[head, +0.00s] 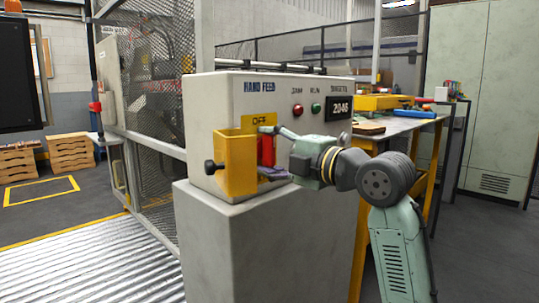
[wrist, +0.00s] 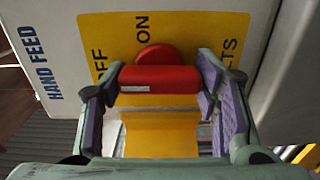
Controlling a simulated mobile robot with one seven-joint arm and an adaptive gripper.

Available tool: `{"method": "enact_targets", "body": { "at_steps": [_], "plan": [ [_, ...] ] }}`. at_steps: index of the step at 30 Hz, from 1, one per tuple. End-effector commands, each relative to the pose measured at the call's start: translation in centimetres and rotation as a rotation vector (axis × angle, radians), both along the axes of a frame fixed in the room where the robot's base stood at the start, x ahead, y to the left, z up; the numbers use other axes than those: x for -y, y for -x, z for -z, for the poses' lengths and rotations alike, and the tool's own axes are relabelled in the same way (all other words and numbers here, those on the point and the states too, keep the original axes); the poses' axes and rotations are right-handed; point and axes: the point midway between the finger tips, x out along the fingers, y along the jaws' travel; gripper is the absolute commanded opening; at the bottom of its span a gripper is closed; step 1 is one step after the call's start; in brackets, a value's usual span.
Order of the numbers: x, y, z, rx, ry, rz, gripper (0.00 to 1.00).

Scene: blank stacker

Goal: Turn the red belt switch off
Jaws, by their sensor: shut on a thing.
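The red belt switch (head: 266,151) is a red handle on a yellow plate (head: 262,120) on the grey control box. In the head view it stands upright below the word OFF. In the wrist view the red handle (wrist: 165,78) lies across the picture between my finger pads, its light mark toward the OFF lettering. The ON lettering (wrist: 142,23) shows beyond it. My gripper (head: 270,152) is shut on the handle, one finger at each end; it also shows in the wrist view (wrist: 160,82). My gripper hides part of the plate in the head view.
A yellow guard (head: 236,165) with a black knob (head: 210,167) stands just left of the switch. A red button (head: 298,109), green button (head: 316,108) and display (head: 339,107) are to the right. A workbench with tools stands behind, and mesh fencing (head: 150,150) stands left.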

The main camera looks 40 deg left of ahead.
Motion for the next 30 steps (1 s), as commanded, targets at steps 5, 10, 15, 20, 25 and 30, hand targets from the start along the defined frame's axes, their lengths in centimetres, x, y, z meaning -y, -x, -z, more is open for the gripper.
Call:
{"method": "enact_targets", "body": {
  "at_steps": [5,10,15,20,25,30],
  "plan": [
    [0.02,0.05,0.05,0.027,0.003,-0.001,0.28],
    [0.01,0.05,0.04,0.033,0.005,-0.001,0.28],
    [0.01,0.06,0.05,0.033,0.005,-0.001,0.28],
    [0.01,0.06,0.05,0.032,0.003,-0.001,0.62],
    [0.0,0.03,0.04,0.031,0.003,-0.001,0.65],
    [0.07,0.01,0.03,0.03,0.003,0.0,0.65]
  ]
}}
